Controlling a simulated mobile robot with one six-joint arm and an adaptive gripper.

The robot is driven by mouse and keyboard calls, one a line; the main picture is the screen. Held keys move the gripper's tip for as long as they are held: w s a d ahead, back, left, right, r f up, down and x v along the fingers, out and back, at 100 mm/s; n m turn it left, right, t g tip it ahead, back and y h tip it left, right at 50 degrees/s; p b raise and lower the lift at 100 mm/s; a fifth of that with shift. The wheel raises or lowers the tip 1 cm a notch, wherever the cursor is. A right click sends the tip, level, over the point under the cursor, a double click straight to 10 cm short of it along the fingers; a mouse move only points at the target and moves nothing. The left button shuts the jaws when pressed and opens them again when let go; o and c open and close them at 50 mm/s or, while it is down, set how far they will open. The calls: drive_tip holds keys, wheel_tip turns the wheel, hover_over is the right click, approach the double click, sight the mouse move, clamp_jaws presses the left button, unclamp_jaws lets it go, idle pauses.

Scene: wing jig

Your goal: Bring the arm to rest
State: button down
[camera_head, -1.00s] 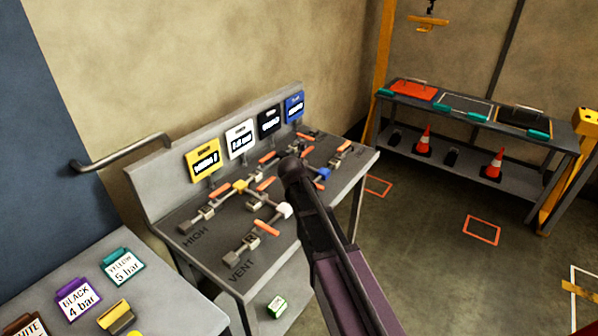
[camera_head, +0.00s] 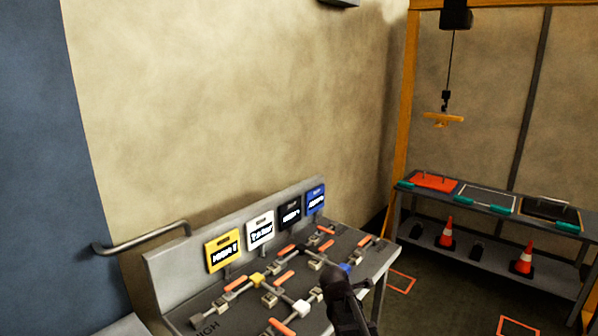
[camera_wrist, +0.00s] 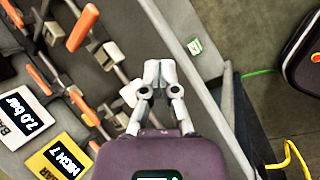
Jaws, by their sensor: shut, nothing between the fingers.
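My gripper (camera_wrist: 158,75) shows in the wrist view with its two grey fingers together and nothing between them. It hangs above the front edge of the valve bench (camera_wrist: 205,75). In the head view my dark arm stands in front of the right part of the bench, and the fingers do not show there. The bench top (camera_head: 175,325) carries pipes and orange-handled valves. A yellow tag (camera_head: 223,250), a white tag (camera_head: 261,231), a black tag (camera_head: 290,214) and a blue tag (camera_head: 315,200) stand along its back.
A rack (camera_head: 480,255) at the right holds orange, grey and black panels above traffic cones (camera_head: 446,231). A yellow hook piece (camera_head: 442,119) hangs from a cable. A metal rail (camera_head: 140,240) juts out at the left. A green-and-white tag (camera_wrist: 195,46) lies beyond the bench edge.

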drive_tip(key=s+d+f+m+g+y, duration=0.1)
drive_tip(key=s+d+m+g, duration=0.1)
drive_tip(key=s+m, duration=0.7)
drive_tip(key=s+d+f+m+g+y, duration=0.1)
drive_tip(key=s+d+m+g, duration=0.1)
drive_tip(key=s+m, duration=0.7)
drive_tip(key=shift+s+d+f+m+g, duration=0.2)
drive_tip(key=shift+s+m+g, duration=0.3)
drive_tip(key=shift+m, duration=0.7)
drive_tip(key=shift+w, duration=0.1)
